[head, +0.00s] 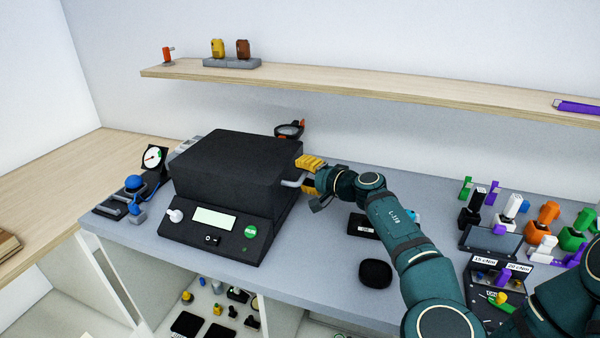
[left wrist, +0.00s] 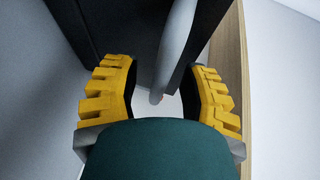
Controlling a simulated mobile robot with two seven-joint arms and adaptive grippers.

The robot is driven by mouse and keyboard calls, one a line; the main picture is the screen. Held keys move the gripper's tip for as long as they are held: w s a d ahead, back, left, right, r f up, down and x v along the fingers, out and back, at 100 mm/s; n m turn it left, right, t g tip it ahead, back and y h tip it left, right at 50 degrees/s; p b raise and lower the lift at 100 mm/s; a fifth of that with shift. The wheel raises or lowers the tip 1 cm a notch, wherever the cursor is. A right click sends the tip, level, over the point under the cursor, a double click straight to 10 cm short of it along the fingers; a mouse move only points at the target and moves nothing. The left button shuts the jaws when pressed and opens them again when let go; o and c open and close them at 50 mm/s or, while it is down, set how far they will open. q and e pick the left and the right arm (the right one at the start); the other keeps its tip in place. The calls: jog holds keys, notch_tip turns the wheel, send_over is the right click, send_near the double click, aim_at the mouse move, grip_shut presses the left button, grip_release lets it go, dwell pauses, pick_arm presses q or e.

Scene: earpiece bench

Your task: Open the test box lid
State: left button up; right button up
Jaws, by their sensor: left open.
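The test box (head: 215,237) is a black box with a small display, a white knob and a green button on its sloped front. Its black lid (head: 235,153) is down. A grey handle (head: 291,183) sticks out from the lid's right side. My left gripper (head: 309,174), with yellow fingers, is at this handle, one finger above it and one below. In the left wrist view the open fingers (left wrist: 167,100) stand on either side of the grey handle bar (left wrist: 176,45), with gaps visible. My right gripper is not in view.
A wooden shelf (head: 380,87) runs along the wall above the bench. A dial gauge (head: 153,157) and blue-topped device stand left of the box. A black round pad (head: 375,273) lies right of it. Several coloured earpieces and holders crowd the right end of the grey bench (head: 320,270).

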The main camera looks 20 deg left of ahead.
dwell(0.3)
pick_arm(q)
grip_shut()
jog(key=shift+r, duration=0.1)
